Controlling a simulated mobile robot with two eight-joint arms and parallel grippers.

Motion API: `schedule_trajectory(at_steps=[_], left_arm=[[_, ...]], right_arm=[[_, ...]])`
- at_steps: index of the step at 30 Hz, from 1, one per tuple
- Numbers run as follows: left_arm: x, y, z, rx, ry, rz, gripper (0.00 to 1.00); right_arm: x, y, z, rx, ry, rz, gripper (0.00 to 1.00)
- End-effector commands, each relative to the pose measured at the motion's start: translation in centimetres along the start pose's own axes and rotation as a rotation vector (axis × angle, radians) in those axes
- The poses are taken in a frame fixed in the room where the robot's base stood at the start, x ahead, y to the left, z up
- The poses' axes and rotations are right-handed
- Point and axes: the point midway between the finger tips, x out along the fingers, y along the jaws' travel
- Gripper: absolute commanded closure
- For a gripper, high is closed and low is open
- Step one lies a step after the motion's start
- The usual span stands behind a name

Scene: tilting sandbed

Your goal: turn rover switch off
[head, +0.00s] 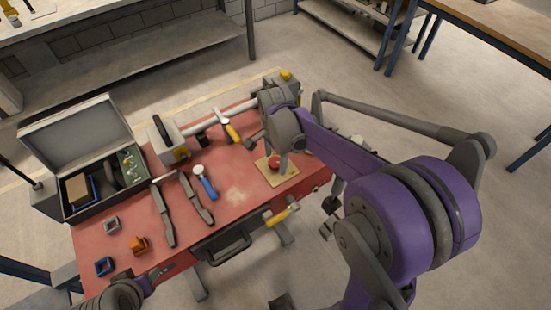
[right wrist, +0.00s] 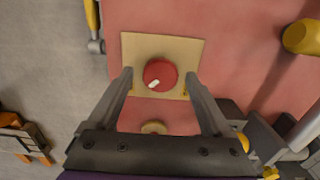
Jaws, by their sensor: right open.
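A red round knob with a white mark, likely the rover switch, sits on a tan square plate (head: 289,178) on the red bench. It shows in the head view (head: 274,161) and the right wrist view (right wrist: 160,75). There its white mark lies toward the lower left of the knob. My right gripper (head: 279,154) is open, pointing down over the plate. In the right wrist view its fingers (right wrist: 160,80) stand left and right of the knob, with gaps on both sides. My left gripper (head: 163,272) is low at the bench's front left corner; its jaws are too small to judge.
The red bench top (head: 130,215) holds an open grey case (head: 85,145), a blue-handled tool (head: 206,185), grey bars (head: 164,215), a yellow-handled tool (head: 231,131) and small blocks (head: 138,244). A grey handle (head: 227,246) is at the front edge. A yellow-handled item (head: 281,212) is near the front right edge.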

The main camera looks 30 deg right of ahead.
Motion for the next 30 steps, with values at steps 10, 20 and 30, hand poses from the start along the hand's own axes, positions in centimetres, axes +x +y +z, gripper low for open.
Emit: schedule_trajectory(at_steps=[10, 20, 30], left_arm=[[0.00, 0.00, 0.00, 0.000, 0.000, 0.000, 0.50], [0.00, 0.00, 0.00, 0.000, 0.000, 0.000, 0.50], [0.06, 0.00, 0.07, 0.000, -0.001, 0.000, 0.50]], right_arm=[[0.23, -0.02, 0.00, 0.000, 0.000, 0.000, 0.24], [0.21, -0.02, 0.00, 0.000, 0.000, 0.000, 0.83], [0.22, -0.01, -0.01, -0.019, 0.000, 0.000, 1.00]])
